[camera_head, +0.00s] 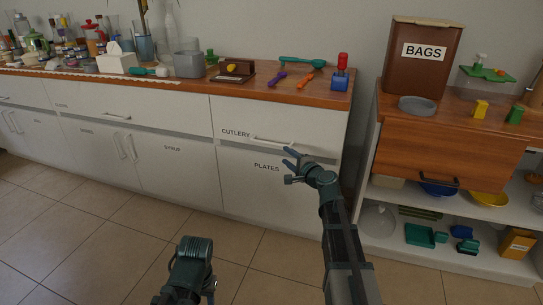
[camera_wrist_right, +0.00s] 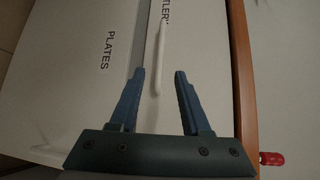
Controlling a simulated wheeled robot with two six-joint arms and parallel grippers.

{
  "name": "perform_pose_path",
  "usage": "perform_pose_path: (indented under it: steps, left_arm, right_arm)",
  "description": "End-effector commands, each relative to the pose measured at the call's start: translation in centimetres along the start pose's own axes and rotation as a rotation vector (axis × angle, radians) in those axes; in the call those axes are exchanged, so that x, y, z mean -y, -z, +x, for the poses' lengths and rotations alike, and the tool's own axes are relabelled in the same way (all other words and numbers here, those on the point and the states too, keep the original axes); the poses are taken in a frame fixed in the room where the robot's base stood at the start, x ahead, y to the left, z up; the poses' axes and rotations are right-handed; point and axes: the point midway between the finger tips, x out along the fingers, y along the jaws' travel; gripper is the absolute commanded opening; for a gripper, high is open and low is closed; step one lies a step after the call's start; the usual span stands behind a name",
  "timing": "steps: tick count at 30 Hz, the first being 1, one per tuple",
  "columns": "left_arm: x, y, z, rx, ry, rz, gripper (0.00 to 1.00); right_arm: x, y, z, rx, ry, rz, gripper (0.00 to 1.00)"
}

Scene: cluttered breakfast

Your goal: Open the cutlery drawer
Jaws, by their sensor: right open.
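The cutlery drawer (camera_head: 235,113) is a white front labelled CUTLERY under the wooden counter, and it looks shut. Its pale bar handle (camera_head: 272,140) runs level across the front. My right gripper (camera_head: 289,158) is open and empty, just below the right end of the handle. In the right wrist view the handle (camera_wrist_right: 160,50) shows upright in the picture, ahead of and between the open fingertips (camera_wrist_right: 160,73). I cannot tell the exact gap to it. A dark part of my left arm (camera_head: 190,268) shows low in the head view, but no left fingers are visible.
A cabinet door labelled PLATES (camera_head: 260,190) is below the drawer. The counter (camera_head: 235,85) above holds cutlery-like tools, a grey bin (camera_head: 188,65) and jars. A shelf unit with a wooden drawer (camera_head: 440,155) stands close on the right. The tiled floor (camera_head: 100,220) in front is clear.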

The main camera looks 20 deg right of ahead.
Motion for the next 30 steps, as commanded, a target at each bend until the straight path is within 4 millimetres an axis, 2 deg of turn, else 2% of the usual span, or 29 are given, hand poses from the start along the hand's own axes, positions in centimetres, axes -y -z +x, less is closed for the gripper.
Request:
perform_pose_path:
  steps: [6, 10, 24, 30]
  left_arm:
    - [0.0, 0.0, 0.3, 0.0, 0.0, 0.0, 0.5]
    - [0.0, 0.0, 0.5, 0.0, 0.0, 0.0, 0.5]
    - [-0.2, 0.1, 1.8, 0.0, 0.0, -0.004, 0.5]
    - [-0.2, 0.1, 2.1, 0.0, 0.0, -0.005, 0.5]
  right_arm:
    - [0.0, 0.6, 0.1, -0.011, 0.01, 0.014, 0.47]
    - [0.0, 0.6, 1.3, -0.01, 0.009, 0.013, 0.47]
    - [0.0, 0.7, 10.5, -0.008, 0.008, 0.01, 0.47]
    - [0.0, 0.7, 12.9, -0.009, 0.008, 0.012, 0.47]
